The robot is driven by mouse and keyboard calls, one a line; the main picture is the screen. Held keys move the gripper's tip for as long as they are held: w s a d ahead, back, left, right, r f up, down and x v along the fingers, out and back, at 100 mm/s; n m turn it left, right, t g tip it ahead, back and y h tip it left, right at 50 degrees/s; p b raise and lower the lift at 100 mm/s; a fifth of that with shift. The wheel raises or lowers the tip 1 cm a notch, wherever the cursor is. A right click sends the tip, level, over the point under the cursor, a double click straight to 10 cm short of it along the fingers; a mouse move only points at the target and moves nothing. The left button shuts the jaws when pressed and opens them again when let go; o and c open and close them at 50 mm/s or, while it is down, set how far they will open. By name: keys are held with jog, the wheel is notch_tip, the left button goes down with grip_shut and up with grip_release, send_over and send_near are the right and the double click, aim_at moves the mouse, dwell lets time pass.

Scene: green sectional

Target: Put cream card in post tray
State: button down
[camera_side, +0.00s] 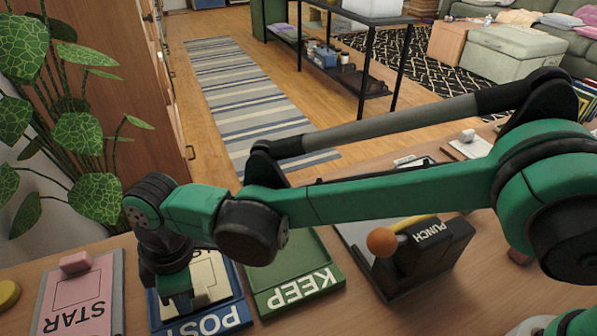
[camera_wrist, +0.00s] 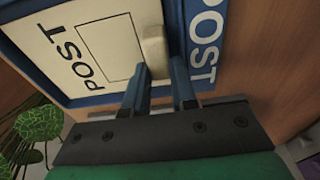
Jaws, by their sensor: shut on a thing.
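The cream card (camera_side: 212,278) shows in the side view within the outline of the blue post tray (camera_side: 236,314), partly hidden by my gripper. In the wrist view the card (camera_wrist: 92,42), printed POST, lies flat inside the tray's blue rim (camera_wrist: 207,12). I cannot tell whether it rests on the tray floor or is just above it. My gripper (camera_wrist: 159,76) points down and is shut on the card's raised cream grip block (camera_wrist: 154,48). In the side view my gripper (camera_side: 182,300) is over the left part of the tray.
A green KEEP tray (camera_side: 325,270) is right of the post tray. A pink card (camera_side: 88,292) marked STAR lies to the left, with a yellow round thing (camera_side: 8,294) beyond it. A black punch (camera_side: 425,262) with an orange knob stands to the right. A plant (camera_side: 75,130) is at back left.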

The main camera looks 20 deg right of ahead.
jog(key=c, duration=0.7)
grip_release()
jog(key=shift+f, duration=0.1)
notch_tip(320, 180, up, 12)
jog(key=d, duration=0.2)
jog(key=w+d+r+m+t, duration=0.1)
jog(key=w+d+r+m, duration=0.1)
jog(key=d, duration=0.3)
jog(key=w+d+r+m+t, duration=0.1)
jog(key=w+d+r+m, duration=0.15)
jog(key=d, duration=0.25)
jog(key=s+d+f+m+t, duration=0.1)
jog(key=d+m, duration=0.3)
jog(key=d, duration=0.4)
jog(key=s+d+f+m+t+h, duration=0.1)
jog(key=s+d+m, duration=0.3)
jog(key=d, duration=0.5)
jog(key=s+d+f+m+t, duration=0.2)
jog(key=d+m, duration=0.3)
jog(key=d, duration=0.3)
jog(key=shift+s+d+f+m+t, duration=0.25)
jog(key=shift+s+d+t, duration=0.15)
jog(key=shift+t, duration=0.2)
jog(key=shift+a, duration=0.1)
